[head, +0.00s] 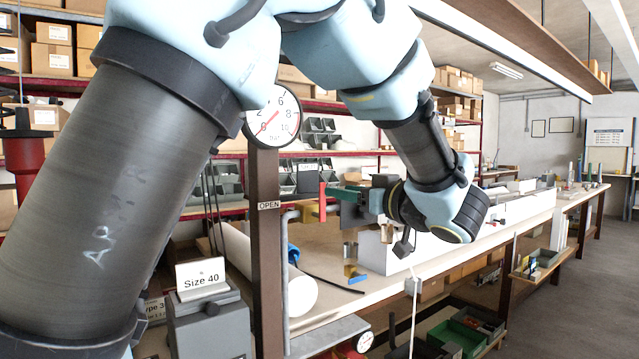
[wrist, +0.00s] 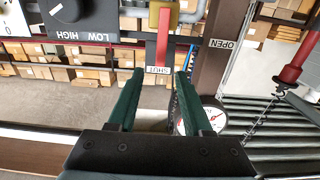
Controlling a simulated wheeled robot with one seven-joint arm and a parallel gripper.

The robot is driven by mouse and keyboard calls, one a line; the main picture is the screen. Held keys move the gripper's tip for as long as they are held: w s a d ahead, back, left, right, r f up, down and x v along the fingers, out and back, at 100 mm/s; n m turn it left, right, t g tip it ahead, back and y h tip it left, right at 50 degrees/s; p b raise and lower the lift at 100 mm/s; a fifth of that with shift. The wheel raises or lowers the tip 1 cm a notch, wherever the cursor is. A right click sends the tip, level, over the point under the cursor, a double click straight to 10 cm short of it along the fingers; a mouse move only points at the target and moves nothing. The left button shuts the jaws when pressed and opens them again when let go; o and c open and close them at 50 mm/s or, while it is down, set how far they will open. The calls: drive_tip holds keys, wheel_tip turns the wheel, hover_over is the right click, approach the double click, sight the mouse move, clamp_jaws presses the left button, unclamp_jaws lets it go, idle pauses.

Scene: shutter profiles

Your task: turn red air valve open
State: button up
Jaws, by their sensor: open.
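The red valve handle (wrist: 163,38) shows in the wrist view as an upright bar below a brass-coloured fitting (wrist: 188,8), with a SHUT label (wrist: 158,70) at its lower end. In the head view the red handle (head: 322,203) is beside the pipe, right of the brown post (head: 265,250) that bears an OPEN label (head: 269,205). My gripper (wrist: 160,76) has two green fingers spread apart with nothing held. Its fingertips point at the handle, which lies between their lines in the wrist view. In the head view the fingers (head: 343,192) reach the handle; contact is unclear.
A round gauge (head: 272,117) is fixed on the post above the OPEN label. A dark HIGH/LOW knob panel (wrist: 68,15) is at the wrist view's upper left. The workbench (head: 345,270) extends right.

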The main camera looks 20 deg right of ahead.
sight(323, 188)
drive_tip(key=w, duration=0.2)
drive_tip(key=w+a+p, duration=0.1)
drive_tip(key=w, duration=0.2)
drive_tip(key=w+p, duration=0.1)
drive_tip(key=w, duration=0.1)
drive_tip(key=shift+w+a, duration=0.3)
drive_tip(key=shift+w, duration=0.1)
clamp_jaws()
idle(1.0)
